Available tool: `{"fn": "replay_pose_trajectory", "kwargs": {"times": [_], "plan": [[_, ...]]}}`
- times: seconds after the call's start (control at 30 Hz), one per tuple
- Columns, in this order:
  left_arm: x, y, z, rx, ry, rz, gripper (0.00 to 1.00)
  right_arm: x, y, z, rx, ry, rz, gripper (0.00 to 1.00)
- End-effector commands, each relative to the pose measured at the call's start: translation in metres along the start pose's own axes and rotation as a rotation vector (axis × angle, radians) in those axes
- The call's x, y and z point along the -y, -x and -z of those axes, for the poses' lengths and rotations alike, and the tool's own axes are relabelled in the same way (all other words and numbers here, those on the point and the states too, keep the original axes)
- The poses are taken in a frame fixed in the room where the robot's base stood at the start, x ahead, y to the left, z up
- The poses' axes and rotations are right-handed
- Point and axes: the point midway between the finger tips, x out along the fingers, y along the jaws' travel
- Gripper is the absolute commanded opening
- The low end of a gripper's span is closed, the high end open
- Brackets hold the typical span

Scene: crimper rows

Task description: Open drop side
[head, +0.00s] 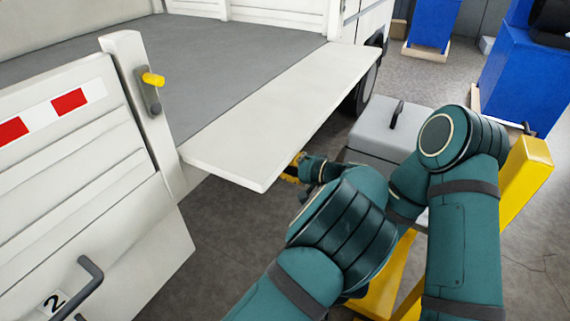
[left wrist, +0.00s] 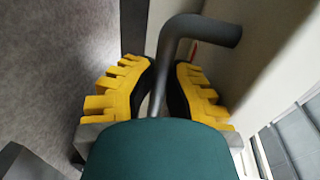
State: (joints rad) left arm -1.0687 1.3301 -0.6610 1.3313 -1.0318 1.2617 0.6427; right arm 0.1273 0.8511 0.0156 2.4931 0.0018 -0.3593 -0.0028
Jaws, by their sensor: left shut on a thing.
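The drop side (head: 285,115) of the white truck bed is swung down from upright and juts outward, roughly level with the grey bed floor (head: 220,65). My left gripper (head: 295,168) is partly hidden under the panel's outer edge. In the left wrist view, the left gripper (left wrist: 165,90) is shut on a bent dark grey handle (left wrist: 198,30), its yellow fingers on either side of the bar. A pale panel surface (left wrist: 265,45) lies beside the handle. A post (head: 140,110) with a yellow-tipped latch (head: 153,80) stands at the panel's near end. My right gripper is not in view.
A neighbouring side panel with red-and-white tape (head: 55,115) stands upright at left. A grey case (head: 380,135) with a black handle stands right of the drop side. Blue units (head: 515,75) stand behind. A truck wheel (head: 368,85) shows past the panel's far end.

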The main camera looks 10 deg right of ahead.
Motion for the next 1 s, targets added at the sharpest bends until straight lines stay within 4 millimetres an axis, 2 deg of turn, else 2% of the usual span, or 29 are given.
{"fn": "replay_pose_trajectory", "kwargs": {"times": [0.1, 0.13, 0.2, 0.53, 0.67, 1.0], "plan": [[0.001, -0.006, -0.001, 0.006, 0.005, -0.004, 0.00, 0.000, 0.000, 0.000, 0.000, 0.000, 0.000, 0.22], [0.001, -0.007, -0.001, 0.007, 0.005, -0.004, 0.23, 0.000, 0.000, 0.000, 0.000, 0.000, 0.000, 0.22], [0.001, -0.007, -0.001, 0.007, 0.005, -0.003, 0.46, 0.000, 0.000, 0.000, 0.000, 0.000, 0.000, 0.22], [0.003, -0.004, 0.000, 0.005, 0.005, 0.001, 0.46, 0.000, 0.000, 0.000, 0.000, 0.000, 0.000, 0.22], [0.009, -0.002, 0.000, 0.004, 0.006, 0.001, 0.46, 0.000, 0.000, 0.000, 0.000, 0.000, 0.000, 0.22], [0.068, 0.009, 0.000, 0.003, 0.011, 0.002, 0.46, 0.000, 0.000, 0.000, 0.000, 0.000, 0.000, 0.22]]}}
